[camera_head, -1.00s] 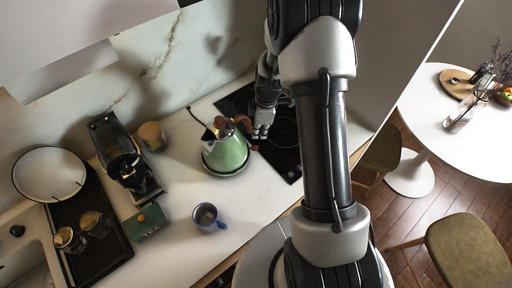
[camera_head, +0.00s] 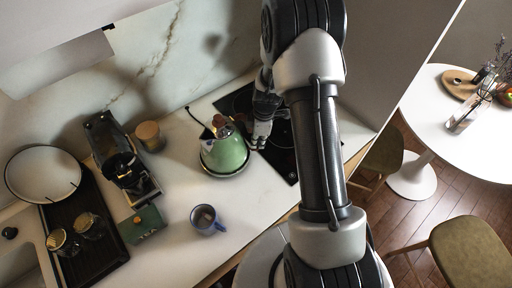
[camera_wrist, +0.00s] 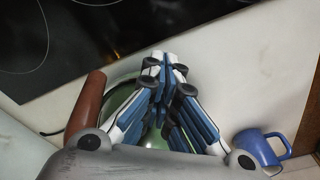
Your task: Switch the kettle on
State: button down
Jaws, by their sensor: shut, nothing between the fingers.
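My gripper (camera_head: 258,143) is at the kettle's right side, by the hob's edge. In the wrist view my gripper (camera_wrist: 166,62) is shut and empty, its fingertips together in front of the kettle. There the kettle's green base (camera_wrist: 155,137) shows only in part behind the fingers, and its brown handle (camera_wrist: 86,104) is at the left. I cannot make out the switch, nor whether the fingers touch the kettle.
The black hob (camera_head: 284,150) lies to the right of the kettle. A blue mug (camera_head: 206,220) stands in front, near the counter edge. A coffee machine (camera_head: 122,165), a green box (camera_head: 146,222) and a dark tray (camera_head: 98,255) with glasses are at the left.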

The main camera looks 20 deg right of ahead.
notch_tip(320, 180, down, 2)
jog(key=shift+b, duration=0.9)
jog(key=shift+s+r, duration=0.1)
jog(key=shift+r, duration=0.05)
jog(key=shift+d, duration=0.1)
jog(key=shift+s+d+r, duration=0.3)
jog(key=shift+d, duration=0.4)
jog(key=shift+s+d+r, duration=0.25)
jog(key=shift+d, duration=0.4)
jog(key=shift+w+r, duration=0.1)
notch_tip(320, 180, up, 12)
jog(key=d, duration=0.1)
jog(key=shift+s, duration=0.3)
